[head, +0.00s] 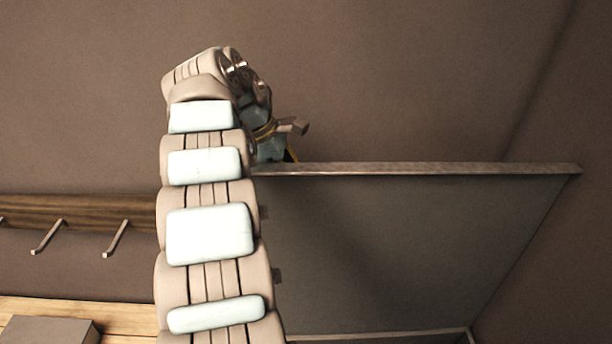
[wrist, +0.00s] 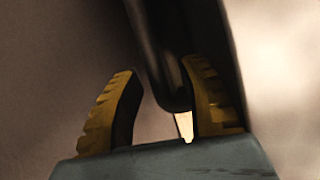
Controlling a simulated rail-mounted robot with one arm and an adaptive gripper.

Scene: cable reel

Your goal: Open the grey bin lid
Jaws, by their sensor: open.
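A large flat grey panel, which looks like the grey bin lid (head: 400,240), stands steeply raised in the head view, its long thin upper edge running left to right. My gripper (head: 272,140) is at the left end of that edge, partly hidden by my arm. In the wrist view my gripper (wrist: 160,72) is open, with its two yellow and black fingers apart. A dark bar with a pale tip passes between them, close to the right finger. I cannot tell whether it touches that finger or which part it is.
A wooden rail with metal hooks (head: 47,236) is on the wall at left. Below it is a wooden surface (head: 130,318) with a grey box (head: 45,331). The brown wall above the panel is clear. My arm hides the panel's left side.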

